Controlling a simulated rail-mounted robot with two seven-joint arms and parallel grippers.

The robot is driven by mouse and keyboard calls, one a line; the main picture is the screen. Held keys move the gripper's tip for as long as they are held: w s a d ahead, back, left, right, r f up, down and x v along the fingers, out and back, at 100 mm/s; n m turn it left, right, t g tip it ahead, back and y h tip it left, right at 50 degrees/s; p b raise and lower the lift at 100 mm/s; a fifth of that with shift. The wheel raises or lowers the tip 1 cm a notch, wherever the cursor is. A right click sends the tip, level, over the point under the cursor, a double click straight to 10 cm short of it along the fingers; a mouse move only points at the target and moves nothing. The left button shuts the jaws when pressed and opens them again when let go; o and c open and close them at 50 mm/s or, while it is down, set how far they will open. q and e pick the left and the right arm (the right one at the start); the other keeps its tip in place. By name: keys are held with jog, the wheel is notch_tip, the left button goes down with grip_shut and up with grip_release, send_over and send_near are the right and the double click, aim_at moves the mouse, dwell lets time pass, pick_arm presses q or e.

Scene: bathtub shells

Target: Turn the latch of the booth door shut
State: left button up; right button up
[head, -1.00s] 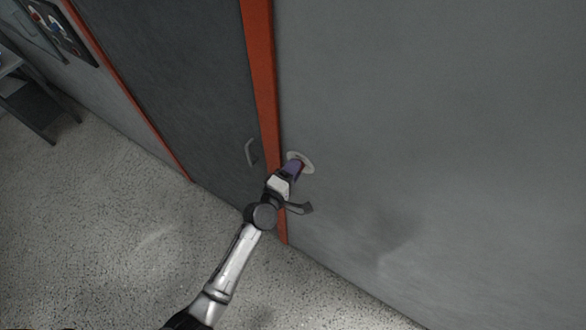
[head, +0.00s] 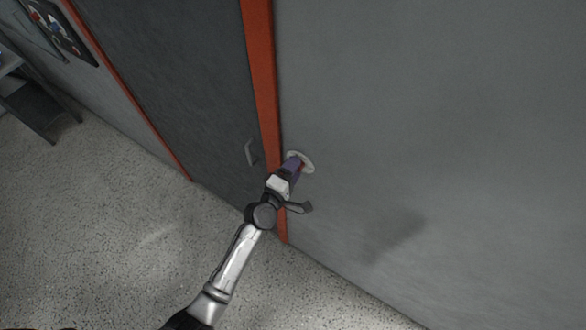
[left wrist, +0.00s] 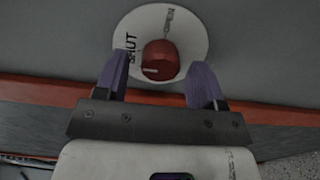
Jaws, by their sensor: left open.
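The latch is a red round knob (left wrist: 160,60) on a white disc (left wrist: 190,30) lettered OPEN and SHUT in the left wrist view. A pale mark on the knob points left, below the word SHUT. My left gripper (left wrist: 159,78) is open, its two purple fingers on either side of the knob; I cannot tell whether they touch it. In the head view my left gripper (head: 292,167) reaches the white disc (head: 307,162) and mostly hides the knob. The dark grey booth door (head: 180,90) with its handle (head: 250,153) stands left of the orange post. My right gripper is not in view.
The orange post (head: 262,90) runs beside the latch. A plain grey panel (head: 430,120) fills the right side. The speckled floor (head: 110,240) is clear at the left. A dark stand (head: 35,105) is at the far left edge.

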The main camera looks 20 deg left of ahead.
pick_arm(q)
jog(key=s+a+b, duration=0.1)
jog(key=s+a, duration=0.1)
jog(key=s, duration=1.1)
jog(key=shift+s+a+b, duration=0.2)
jog(key=shift+s+b, duration=0.1)
jog(key=shift+b, duration=0.05)
jog(key=s+d+f+m+g+h, duration=0.1)
jog(key=s+d+f+m+g, duration=0.15)
jog(key=s+m+g, duration=0.4)
jog(key=s+d+f+m+g+h, duration=0.1)
jog(key=f+m+g, duration=0.25)
jog(key=m, duration=0.55)
jog(key=s+a+r+m+g+y+p, duration=0.2)
jog(key=s+a+r+g+y+p, duration=0.2)
jog(key=s+r+p, duration=0.7)
jog(key=shift+s+a+r+m+y+p, duration=0.45)
jog(key=shift+s+a+r, duration=0.4)
jog(key=shift+a, duration=0.3)
